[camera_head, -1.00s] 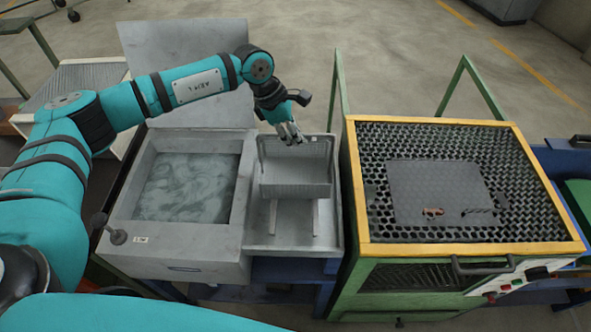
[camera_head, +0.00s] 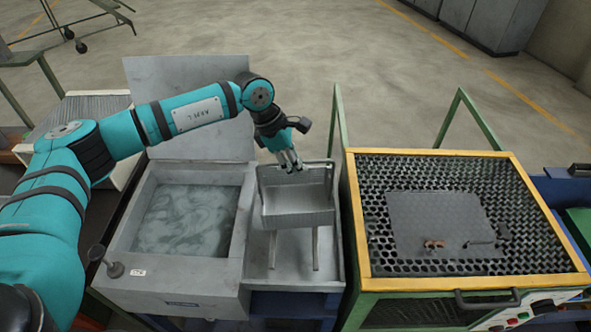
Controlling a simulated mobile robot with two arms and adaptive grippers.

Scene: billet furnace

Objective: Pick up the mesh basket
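The mesh basket (camera_head: 298,205) is a light grey, shallow wire basket in the middle of the camera_head view. It sits raised on light rails inside the grey tray section right of the liquid tank. My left gripper (camera_head: 290,166) comes in from the upper left and points down at the basket's back rim. Its fingers look close together at the rim. I cannot tell whether they grip it or only overlap it in view. My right gripper is not in view.
A grey tank of cloudy liquid (camera_head: 185,219) with its lid (camera_head: 190,112) raised stands left of the basket. A green and yellow cage with a perforated top (camera_head: 400,265) stands close on the right, carrying a dark plate (camera_head: 440,215) with small parts. Open floor lies behind.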

